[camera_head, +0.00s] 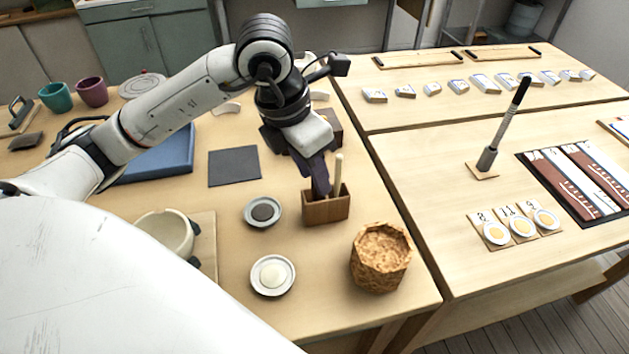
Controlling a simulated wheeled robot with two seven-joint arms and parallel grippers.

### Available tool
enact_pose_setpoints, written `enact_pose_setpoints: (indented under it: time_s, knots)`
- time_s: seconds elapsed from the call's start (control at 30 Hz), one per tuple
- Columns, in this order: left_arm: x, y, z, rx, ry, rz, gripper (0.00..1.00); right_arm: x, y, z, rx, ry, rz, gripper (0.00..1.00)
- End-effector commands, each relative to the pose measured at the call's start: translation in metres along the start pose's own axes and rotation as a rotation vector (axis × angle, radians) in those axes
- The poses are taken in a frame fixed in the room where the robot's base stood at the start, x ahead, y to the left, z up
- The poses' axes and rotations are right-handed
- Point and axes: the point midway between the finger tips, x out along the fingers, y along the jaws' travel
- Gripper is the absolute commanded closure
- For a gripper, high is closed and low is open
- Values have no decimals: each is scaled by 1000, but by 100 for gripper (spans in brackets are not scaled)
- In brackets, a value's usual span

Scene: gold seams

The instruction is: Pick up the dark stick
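A small wooden holder (327,207) stands near the right edge of the left table. A pale stick (338,172) stands upright in it. My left gripper (319,186) points down at the holder, left of the pale stick, with its dark fingertips at or just inside the holder's top. I cannot make out a separate dark stick there; the dark fingers cover that part of the holder. Whether the fingers are open or shut on something does not show. My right gripper is out of view.
Close by are a dish with dark contents (263,212), a dish with pale contents (272,275), a woven basket (381,257) and a cream bowl (166,236). A dark square mat (234,166) lies left. A black-handled tool (505,125) stands on the right table.

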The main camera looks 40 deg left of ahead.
Motion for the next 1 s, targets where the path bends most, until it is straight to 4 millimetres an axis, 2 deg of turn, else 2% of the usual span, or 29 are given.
enact_pose_setpoints:
  time_s: [0.1, 0.37, 0.53, 0.87, 1.0]
  knots:
    - [11, -1, 0, 1, 1, -1, 69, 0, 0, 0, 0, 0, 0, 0]
    - [12, 0, 0, 1, -1, 0, 70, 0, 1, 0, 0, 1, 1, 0]
    - [12, 0, 0, 1, -1, 0, 99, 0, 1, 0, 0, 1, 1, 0]
    - [11, 0, 0, 1, -2, 1, 100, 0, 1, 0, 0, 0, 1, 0]
    - [4, 0, 3, 1, -5, 1, 100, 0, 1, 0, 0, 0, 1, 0]
